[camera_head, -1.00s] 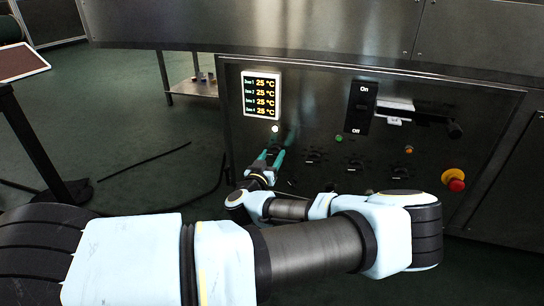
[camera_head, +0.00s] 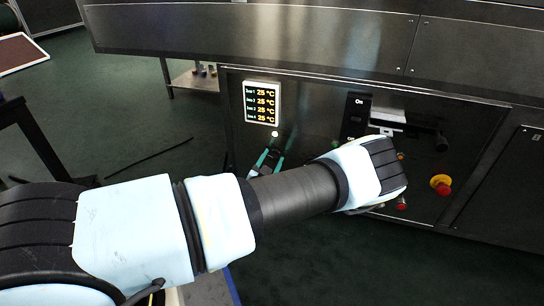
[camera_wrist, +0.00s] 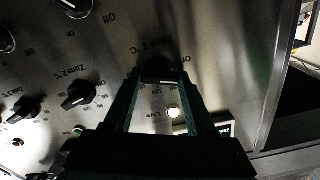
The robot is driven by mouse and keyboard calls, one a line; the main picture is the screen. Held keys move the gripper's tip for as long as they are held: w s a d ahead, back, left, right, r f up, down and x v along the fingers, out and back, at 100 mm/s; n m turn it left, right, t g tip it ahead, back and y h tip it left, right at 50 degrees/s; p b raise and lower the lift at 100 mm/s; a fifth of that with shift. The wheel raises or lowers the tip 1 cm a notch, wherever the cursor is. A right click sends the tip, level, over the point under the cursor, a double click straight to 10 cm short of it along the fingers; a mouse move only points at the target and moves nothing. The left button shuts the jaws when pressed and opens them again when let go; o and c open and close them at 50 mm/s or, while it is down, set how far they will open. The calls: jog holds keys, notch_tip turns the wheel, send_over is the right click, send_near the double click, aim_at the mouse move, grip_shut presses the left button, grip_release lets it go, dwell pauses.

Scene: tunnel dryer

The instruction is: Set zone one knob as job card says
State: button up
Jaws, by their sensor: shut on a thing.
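The zone one knob (camera_wrist: 158,74), dark and round, sits under the "Zone 1 °C" label in the wrist view. My gripper (camera_wrist: 163,78) is shut on it, one green-edged finger on each side. Its pointer and exact setting cannot be made out. In the head view my gripper (camera_head: 269,158) is at the panel below the display, and my arm hides the knob. The display (camera_head: 262,103) reads 25 °C for all its zones. No job card can be made out in these frames.
The zone two knob (camera_wrist: 80,95) sits beside the gripper, with other knobs further left in the wrist view. The panel also has an On/Off switch (camera_head: 355,118) and a red stop button (camera_head: 442,187) on yellow. My forearm covers the lower knobs in the head view.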

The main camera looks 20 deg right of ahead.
jog(key=shift+m, duration=0.6)
jog(key=o, duration=1.4)
jog(key=shift+c, duration=0.2)
jog(key=p+v, duration=0.3)
jog(key=v, duration=0.8)
jog(key=shift+w, duration=0.1)
